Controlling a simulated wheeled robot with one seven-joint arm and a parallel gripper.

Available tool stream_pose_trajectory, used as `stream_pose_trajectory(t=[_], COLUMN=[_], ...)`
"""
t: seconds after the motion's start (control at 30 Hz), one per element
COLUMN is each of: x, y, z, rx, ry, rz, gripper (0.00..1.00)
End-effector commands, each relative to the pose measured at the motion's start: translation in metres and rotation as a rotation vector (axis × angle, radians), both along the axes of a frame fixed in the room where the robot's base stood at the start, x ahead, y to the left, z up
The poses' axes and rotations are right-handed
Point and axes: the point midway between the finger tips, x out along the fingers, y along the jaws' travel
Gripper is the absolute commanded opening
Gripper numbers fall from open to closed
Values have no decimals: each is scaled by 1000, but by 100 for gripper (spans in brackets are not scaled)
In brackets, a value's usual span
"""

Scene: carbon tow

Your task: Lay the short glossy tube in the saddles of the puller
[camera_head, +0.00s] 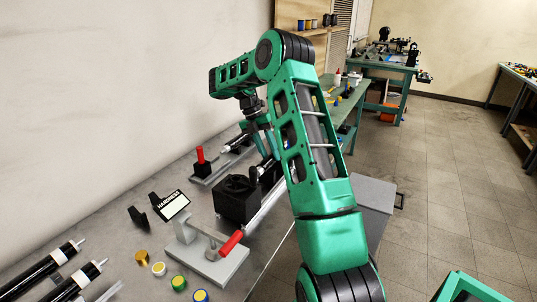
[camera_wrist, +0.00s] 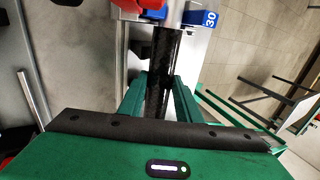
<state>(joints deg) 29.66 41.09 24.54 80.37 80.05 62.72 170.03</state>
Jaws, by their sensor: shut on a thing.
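My gripper (camera_head: 263,146) is over the bench, its green fingers pointing down. In the wrist view the fingers (camera_wrist: 160,98) are closed around a short glossy black tube (camera_wrist: 164,72). The tube runs between the fingers, its far end close to a pale metal part with red pieces (camera_wrist: 140,6). In the head view a dark piece (camera_head: 270,168) shows just below the fingers, partly behind my arm. I cannot tell for sure which fixture is the puller. A grey stand with a red handle (camera_head: 218,255) is in front. Whether the tube touches any saddle is hidden.
A black block (camera_head: 236,198) stands close below the gripper. Behind it is a fixture with a red upright grip (camera_head: 201,160). Long black tubes (camera_head: 40,270), small coloured pots (camera_head: 179,283) and a hardness sign (camera_head: 172,205) are at left front. A blue "30" block (camera_wrist: 207,18) is near the tube.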

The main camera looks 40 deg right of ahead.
Motion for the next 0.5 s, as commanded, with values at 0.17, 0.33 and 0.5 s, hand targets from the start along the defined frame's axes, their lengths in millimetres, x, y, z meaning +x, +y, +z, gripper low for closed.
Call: stream_pose_trajectory(t=[0.17,0.33,0.5], x=[0,0,0], y=[0,0,0], z=[-3,-6,-7], rx=[0,1,0], ry=[0,0,0], rz=[1,0,-1], gripper=[4,4,53])
